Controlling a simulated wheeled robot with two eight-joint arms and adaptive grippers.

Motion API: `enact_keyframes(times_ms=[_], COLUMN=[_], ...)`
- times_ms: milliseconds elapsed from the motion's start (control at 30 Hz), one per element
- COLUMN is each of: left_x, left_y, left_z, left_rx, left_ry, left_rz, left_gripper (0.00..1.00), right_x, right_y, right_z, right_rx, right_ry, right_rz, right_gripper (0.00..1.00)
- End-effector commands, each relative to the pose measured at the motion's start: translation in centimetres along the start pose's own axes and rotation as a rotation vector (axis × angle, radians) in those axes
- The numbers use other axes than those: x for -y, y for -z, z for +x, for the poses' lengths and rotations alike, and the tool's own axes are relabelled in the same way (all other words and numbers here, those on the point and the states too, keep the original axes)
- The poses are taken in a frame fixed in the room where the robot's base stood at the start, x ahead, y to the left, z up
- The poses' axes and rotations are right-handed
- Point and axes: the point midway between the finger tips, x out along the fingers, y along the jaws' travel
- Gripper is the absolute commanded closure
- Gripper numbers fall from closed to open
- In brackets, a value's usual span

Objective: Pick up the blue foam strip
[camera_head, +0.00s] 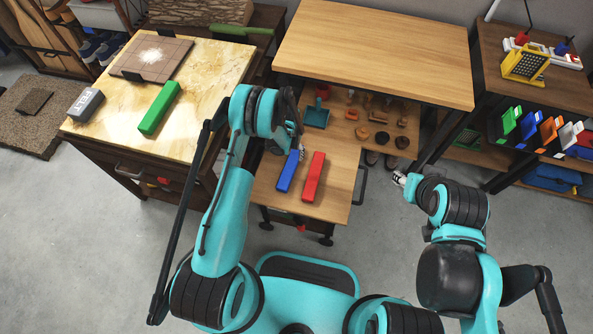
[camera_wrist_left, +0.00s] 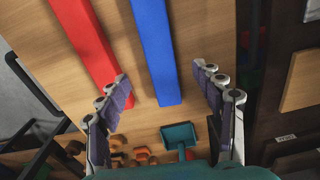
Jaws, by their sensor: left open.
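The blue foam strip (camera_head: 288,172) lies on the lower wooden surface (camera_head: 338,200), next to a red strip (camera_head: 314,178). My left gripper (camera_head: 297,147) is at the far end of the blue strip, partly hidden by its own wrist. In the left wrist view, the gripper (camera_wrist_left: 161,77) is open, with the blue strip (camera_wrist_left: 155,45) between its fingers in the picture and the red strip (camera_wrist_left: 88,42) beside the left finger. I cannot tell whether the fingers touch the strip. My right gripper (camera_head: 399,180) is small, right of the lower surface; its jaw state is unclear.
A teal dustpan (camera_head: 317,114) and several small wooden and dark items (camera_head: 375,115) lie beyond the strips. A higher wooden tabletop (camera_head: 375,45) overhangs behind them. A marble-topped table (camera_head: 205,75) at left holds a green strip (camera_head: 160,108). The lower surface's front is clear.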

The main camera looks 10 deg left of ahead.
Motion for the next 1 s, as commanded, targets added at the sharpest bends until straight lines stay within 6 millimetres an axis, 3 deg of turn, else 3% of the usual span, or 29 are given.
enact_keyframes(times_ms=[100,467,700,1000], left_x=[0.0,0.1,0.3,0.3], left_y=[-0.5,-0.6,-0.5,-0.5], left_z=[2.0,5.8,9.5,9.9], left_rx=[0.013,0.015,0.015,0.015], left_ry=[-0.001,-0.001,-0.001,-0.001], left_rz=[0.002,0.002,0.002,0.002], left_gripper=[0.33,0.33,0.33,0.35], right_x=[0.0,0.0,0.0,0.0], right_y=[-0.1,-1.0,-2.2,-2.2], right_z=[0.1,1.4,3.1,3.1], right_rx=[0.0,0.0,0.0,0.0], right_ry=[0.0,0.0,0.0,0.0], right_rz=[0.0,0.0,0.0,0.0], right_gripper=[0.6,0.6,0.6,0.6])
